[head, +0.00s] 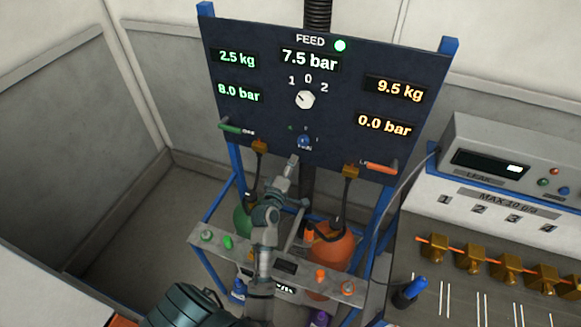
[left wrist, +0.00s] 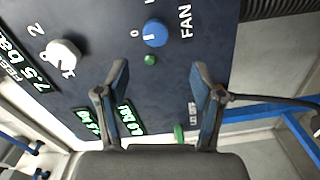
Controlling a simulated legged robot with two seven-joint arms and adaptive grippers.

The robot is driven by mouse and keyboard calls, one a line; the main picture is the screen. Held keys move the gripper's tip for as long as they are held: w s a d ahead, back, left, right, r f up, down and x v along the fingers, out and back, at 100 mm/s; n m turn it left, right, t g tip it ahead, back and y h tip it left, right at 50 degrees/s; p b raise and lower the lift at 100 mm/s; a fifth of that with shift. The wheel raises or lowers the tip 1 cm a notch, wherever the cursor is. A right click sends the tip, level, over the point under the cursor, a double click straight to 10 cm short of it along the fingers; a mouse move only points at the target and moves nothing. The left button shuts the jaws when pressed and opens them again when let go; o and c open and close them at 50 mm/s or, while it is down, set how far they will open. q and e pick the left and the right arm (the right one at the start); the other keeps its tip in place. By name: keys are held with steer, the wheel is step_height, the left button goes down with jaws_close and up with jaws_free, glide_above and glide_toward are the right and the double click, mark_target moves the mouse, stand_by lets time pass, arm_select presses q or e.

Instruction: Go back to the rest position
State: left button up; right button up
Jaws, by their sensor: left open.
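My left gripper (head: 292,160) is in front of the lower middle of the dark control panel (head: 225,60), just below the blue FAN knob (head: 304,141). In the left wrist view the two fingers of the gripper (left wrist: 159,72) are spread apart with nothing between them. The blue FAN knob (left wrist: 154,33) shows beyond the fingertips, apart from them, with a small green lamp (left wrist: 150,60) beside it. The white FEED knob (head: 304,99) is higher on the panel, its mark seemingly toward 1. My right gripper is in neither view.
A green handle (head: 230,127) and an orange handle (head: 380,167) stick out from the panel. Below stand a green tank (head: 243,222) and an orange tank (head: 332,247) in a blue frame. A grey meter (head: 510,160) and several brass fittings (head: 470,257) are at right. The left floor is clear.

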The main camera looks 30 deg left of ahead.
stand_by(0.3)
arm_select(q)
steer(key=s+d+f+m+g+h, duration=0.4)
steer(key=s+d+f+m+g, duration=0.2)
steer(key=s+d+f+m, duration=0.6)
steer(key=s+d+f+m+g, duration=0.3)
steer(key=s+f+m+g, duration=0.1)
steer(key=s, duration=0.6)
steer(key=s+d+f+m+g, duration=0.2)
steer(key=s+f+m+g, duration=0.2)
steer(key=s, duration=0.7)
step_height(320, 180, down, 32)
steer(key=s+g+b, duration=0.1)
steer(key=s+b, duration=0.2)
steer(key=s+a+f+g+b, duration=0.1)
steer(key=s+a+f+b, duration=0.1)
steer(key=s+f, duration=1.3)
steer(key=shift+s+a, duration=0.4)
steer(key=shift+s, duration=0.05)
